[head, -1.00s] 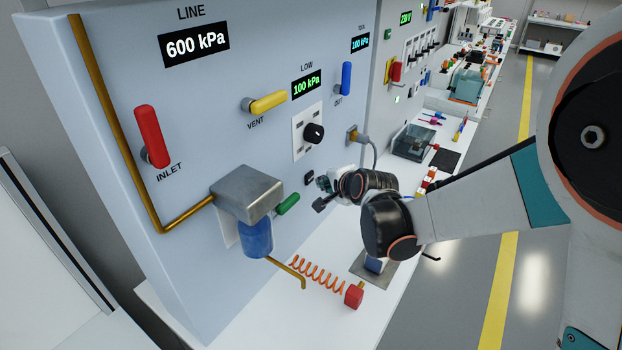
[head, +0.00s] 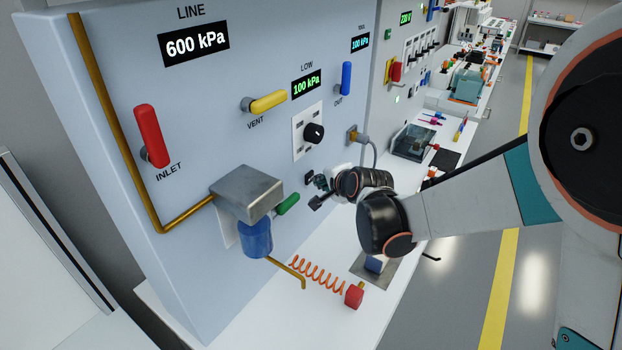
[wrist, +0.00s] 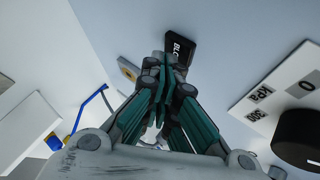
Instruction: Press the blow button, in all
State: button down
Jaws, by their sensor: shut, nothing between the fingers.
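A black label plate reading "BLO" (wrist: 180,46), its remaining letters cut off from sight, is on the panel just beyond my fingertips in the wrist view. A small dark plate (head: 309,178) shows beside my gripper on the panel in the head view. My gripper (head: 316,194) is shut and empty, close to the panel face; its fingertips also show in the wrist view (wrist: 167,66). The fingers cover the area below the label, so the button itself is hidden. I cannot tell whether the fingertips touch the panel.
A black knob (head: 314,133) sits above my gripper. A green handle (head: 288,204) and a metal box (head: 246,192) are to its left.

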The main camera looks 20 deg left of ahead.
jog(key=shift+w+a, duration=0.15)
jog(key=shift+a, duration=0.25)
dwell(0.3)
jog(key=shift+d, duration=0.1)
jog(key=shift+s+d, duration=0.3)
jog(key=shift+d, duration=0.4)
jog(key=shift+s+d, duration=0.3)
jog(key=shift+d, duration=0.5)
jog(key=shift+s+d, duration=0.25)
jog(key=shift+d, duration=0.55)
jog(key=shift+s+d, duration=0.3)
jog(key=shift+d, duration=0.5)
